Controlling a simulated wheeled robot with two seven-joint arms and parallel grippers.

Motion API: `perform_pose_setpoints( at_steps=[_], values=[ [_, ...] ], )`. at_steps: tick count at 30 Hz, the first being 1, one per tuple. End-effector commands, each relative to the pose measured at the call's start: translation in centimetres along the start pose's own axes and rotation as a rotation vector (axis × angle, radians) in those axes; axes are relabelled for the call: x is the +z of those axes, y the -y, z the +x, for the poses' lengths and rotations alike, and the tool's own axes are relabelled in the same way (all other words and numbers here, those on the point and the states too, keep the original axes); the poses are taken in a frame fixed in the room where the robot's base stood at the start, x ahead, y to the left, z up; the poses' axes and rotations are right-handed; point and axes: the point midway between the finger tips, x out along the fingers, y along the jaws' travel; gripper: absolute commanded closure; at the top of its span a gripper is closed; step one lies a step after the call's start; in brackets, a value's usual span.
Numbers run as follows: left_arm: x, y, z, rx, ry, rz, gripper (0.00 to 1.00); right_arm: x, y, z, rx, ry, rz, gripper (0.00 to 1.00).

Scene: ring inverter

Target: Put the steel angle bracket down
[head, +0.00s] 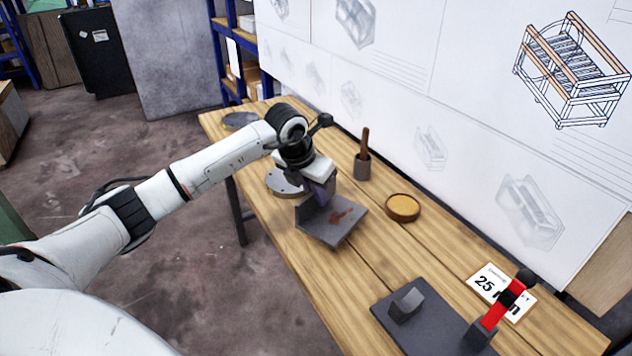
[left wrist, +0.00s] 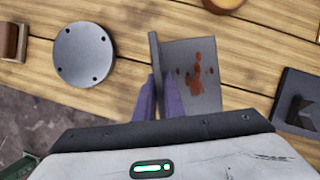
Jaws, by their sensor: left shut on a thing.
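The steel angle bracket (head: 345,222) is grey with rusty red-brown patches on its flat leg. Its other leg stands up. My left gripper (head: 318,192) is shut on that upright leg, with its purple fingers on either side. The left wrist view shows the bracket (left wrist: 205,88) just past the fingertips, its flat leg out to the right. The bracket is over the wooden table (head: 395,255), low and roughly level. I cannot tell whether its underside touches the wood. My right gripper is not in view.
A round steel disc with holes (head: 283,183) lies close by the bracket; it also shows in the left wrist view (left wrist: 83,57). A cup with a wooden handle (head: 362,165) and a round dish (head: 402,208) stand behind. A dark plate (head: 432,316) with a red clamp (head: 497,311) lies right.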

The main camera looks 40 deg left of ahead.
Motion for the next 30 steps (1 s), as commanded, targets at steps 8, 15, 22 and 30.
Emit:
perform_pose_setpoints(
  at_steps=[8, 15, 22, 30],
  values=[
    [0.3, 0.0, 0.6, -0.003, 0.022, -0.003, 1.0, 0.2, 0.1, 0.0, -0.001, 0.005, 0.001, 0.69],
    [-0.7, 0.1, 3.0, -0.005, 0.021, -0.003, 1.0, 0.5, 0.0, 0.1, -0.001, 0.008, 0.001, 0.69],
    [-0.9, 0.0, 3.6, -0.004, 0.023, -0.002, 1.0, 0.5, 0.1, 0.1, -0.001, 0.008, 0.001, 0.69],
    [-1.7, 0.0, 4.2, 0.0, 0.002, 0.001, 0.72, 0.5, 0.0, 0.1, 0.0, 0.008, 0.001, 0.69]
  ],
)
